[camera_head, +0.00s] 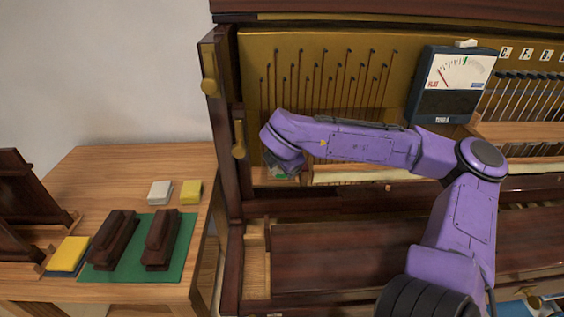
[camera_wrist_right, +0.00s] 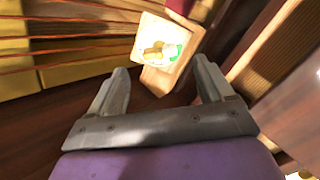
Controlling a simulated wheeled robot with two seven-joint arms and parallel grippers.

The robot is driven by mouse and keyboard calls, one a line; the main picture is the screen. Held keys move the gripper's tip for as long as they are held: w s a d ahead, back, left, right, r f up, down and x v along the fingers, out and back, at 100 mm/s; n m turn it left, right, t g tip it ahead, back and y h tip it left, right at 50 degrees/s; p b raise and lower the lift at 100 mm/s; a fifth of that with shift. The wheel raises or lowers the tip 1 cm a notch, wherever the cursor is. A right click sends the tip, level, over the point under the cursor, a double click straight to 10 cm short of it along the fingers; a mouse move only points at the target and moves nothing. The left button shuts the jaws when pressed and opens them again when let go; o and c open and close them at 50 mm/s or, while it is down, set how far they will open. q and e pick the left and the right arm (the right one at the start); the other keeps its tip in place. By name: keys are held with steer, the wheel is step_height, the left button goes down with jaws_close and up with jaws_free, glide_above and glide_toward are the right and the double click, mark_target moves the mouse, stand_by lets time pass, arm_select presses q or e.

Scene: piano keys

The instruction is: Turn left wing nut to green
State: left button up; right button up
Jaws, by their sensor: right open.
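A small brass-coloured wing nut (camera_wrist_right: 152,52) sits on a bright white dial (camera_wrist_right: 165,38) with a green patch on its right side. The dial is on a wooden block (camera_wrist_right: 155,80) inside the piano. The wing nut seems to lie left of the green patch, but glare blurs its pointing direction. My right gripper (camera_wrist_right: 160,75) is open, with its two fingers apart either side of the block and short of the dial, holding nothing. In the head view the right gripper (camera_head: 284,166) is at the piano's left end, mostly hidden by my wrist. My left gripper is not in view.
A blue tuner meter (camera_head: 446,104) marked FLAT stands at the right. Strings and a brass-coloured plate (camera_head: 320,45) lie behind my arm. Dark piano side posts (camera_head: 226,120) with brass knobs rise left of the gripper. A wooden table (camera_head: 110,170) holds blocks on a green mat.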

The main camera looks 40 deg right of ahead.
steer(key=shift+p+v, duration=1.25)
steer(key=shift+v, duration=1.55)
